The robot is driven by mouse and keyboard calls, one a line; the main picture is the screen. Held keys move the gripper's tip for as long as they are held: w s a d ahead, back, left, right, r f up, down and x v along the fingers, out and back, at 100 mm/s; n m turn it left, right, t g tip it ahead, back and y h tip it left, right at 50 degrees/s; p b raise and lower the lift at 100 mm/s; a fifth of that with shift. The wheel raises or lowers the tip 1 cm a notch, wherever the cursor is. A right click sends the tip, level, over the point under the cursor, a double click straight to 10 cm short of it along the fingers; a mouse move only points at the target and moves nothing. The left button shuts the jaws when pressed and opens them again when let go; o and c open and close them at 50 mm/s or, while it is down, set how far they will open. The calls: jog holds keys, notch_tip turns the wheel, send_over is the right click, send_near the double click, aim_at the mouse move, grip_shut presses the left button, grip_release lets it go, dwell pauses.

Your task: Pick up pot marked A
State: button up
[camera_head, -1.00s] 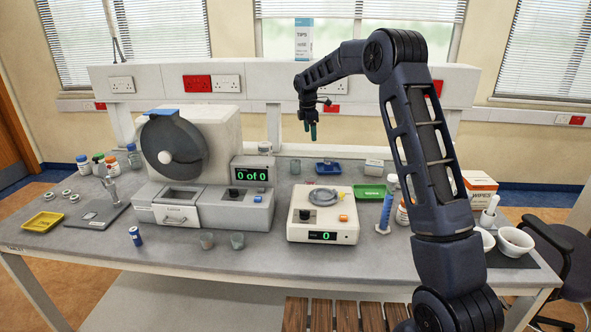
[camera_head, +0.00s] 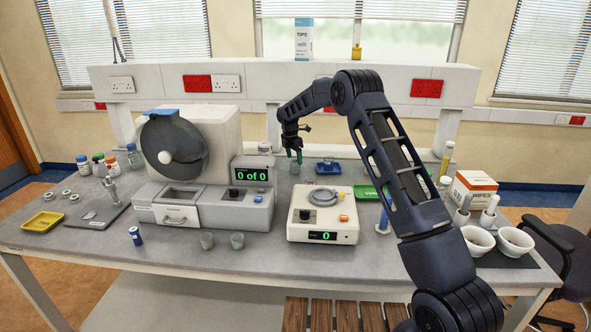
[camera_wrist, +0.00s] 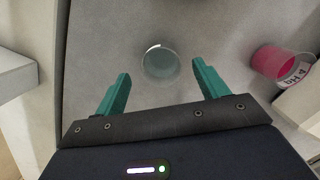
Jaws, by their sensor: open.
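A clear, round pot (camera_wrist: 160,63) stands on the grey bench in the wrist view, ahead of and between my fingertips. No letter can be read on it. My gripper (camera_wrist: 162,78) is open and empty, with one green finger to each side of the pot's near edge. In the head view, my gripper (camera_head: 295,157) is low over the back of the bench, just above a small clear pot (camera_head: 295,168). I cannot make out an A on any of these.
A pink-filled cup (camera_wrist: 272,62) with a partly readable label stands right of the clear pot. The large machine (camera_head: 205,150) stands left of my gripper, the small white instrument (camera_head: 322,230) in front. A blue tray (camera_head: 328,168) is to the right.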

aim_at(296, 165)
jog(key=shift+w+d+f, duration=0.15)
jog(key=shift+d+f, duration=0.05)
jog(key=shift+f, duration=1.2)
jog(key=shift+w+d+f, duration=0.1)
jog(key=shift+d+f, duration=0.1)
jog(key=shift+f, duration=1.15)
jog(key=c, duration=1.1)
jog(key=shift+r, duration=0.15)
